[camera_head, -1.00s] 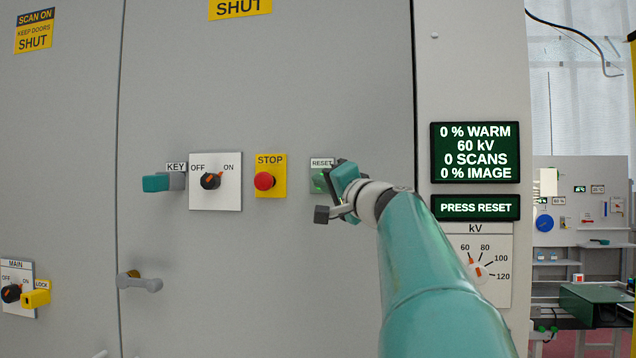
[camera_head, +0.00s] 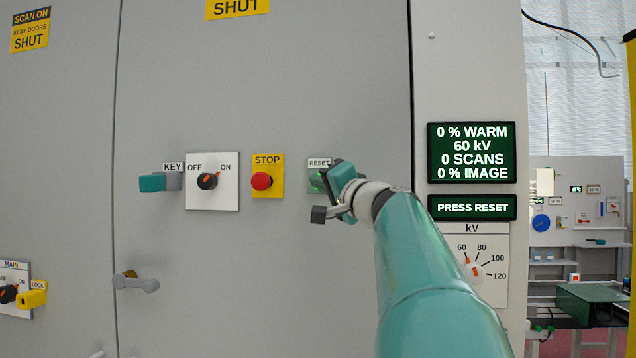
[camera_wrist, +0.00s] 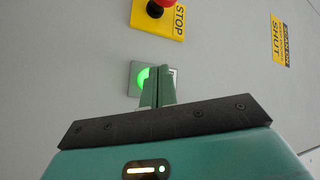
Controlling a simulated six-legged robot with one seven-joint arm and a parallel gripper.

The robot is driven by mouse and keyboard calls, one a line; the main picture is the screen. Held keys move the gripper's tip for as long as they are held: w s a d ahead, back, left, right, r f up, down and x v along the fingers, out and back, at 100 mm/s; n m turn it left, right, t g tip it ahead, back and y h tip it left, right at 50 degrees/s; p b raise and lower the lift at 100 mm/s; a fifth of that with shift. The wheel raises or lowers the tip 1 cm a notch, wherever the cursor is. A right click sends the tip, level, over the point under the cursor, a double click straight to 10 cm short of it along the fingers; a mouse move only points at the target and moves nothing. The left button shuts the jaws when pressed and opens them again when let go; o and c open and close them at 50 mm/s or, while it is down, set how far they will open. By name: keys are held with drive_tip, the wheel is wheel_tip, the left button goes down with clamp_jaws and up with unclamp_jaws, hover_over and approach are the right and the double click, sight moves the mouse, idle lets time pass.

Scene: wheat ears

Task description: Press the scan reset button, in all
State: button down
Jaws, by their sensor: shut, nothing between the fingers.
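The reset button is a green lit round button on a small grey plate under a RESET label (camera_head: 319,162). In the wrist view the button (camera_wrist: 142,78) glows green, partly hidden behind my fingers. My gripper (camera_wrist: 158,72) is shut and empty, with its fingertips at the button's right edge in that view; I cannot tell whether they touch it. In the head view my gripper (camera_head: 318,181) covers much of the button. A green display (camera_head: 473,208) reads PRESS RESET.
A red STOP button (camera_head: 261,181) on a yellow plate sits just left of the reset plate. Further left are the OFF/ON switch (camera_head: 208,181) and a teal key (camera_head: 153,183). A status display (camera_head: 471,152) and a kV dial (camera_head: 475,268) are on the right panel.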

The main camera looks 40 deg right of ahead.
idle(0.7)
drive_tip(key=shift+w+d, duration=0.3)
drive_tip(key=shift+d, duration=0.05)
drive_tip(key=shift+w+d, duration=0.3)
drive_tip(key=shift+d, duration=0.15)
idle(0.8)
drive_tip(key=shift+s+a, duration=0.55)
drive_tip(key=shift+a, duration=0.2)
drive_tip(key=shift+s+a, duration=0.1)
drive_tip(key=shift+s+a, duration=0.7)
drive_tip(key=shift+a, duration=0.25)
drive_tip(key=shift+s+a, duration=0.7)
drive_tip(key=shift+a, duration=0.25)
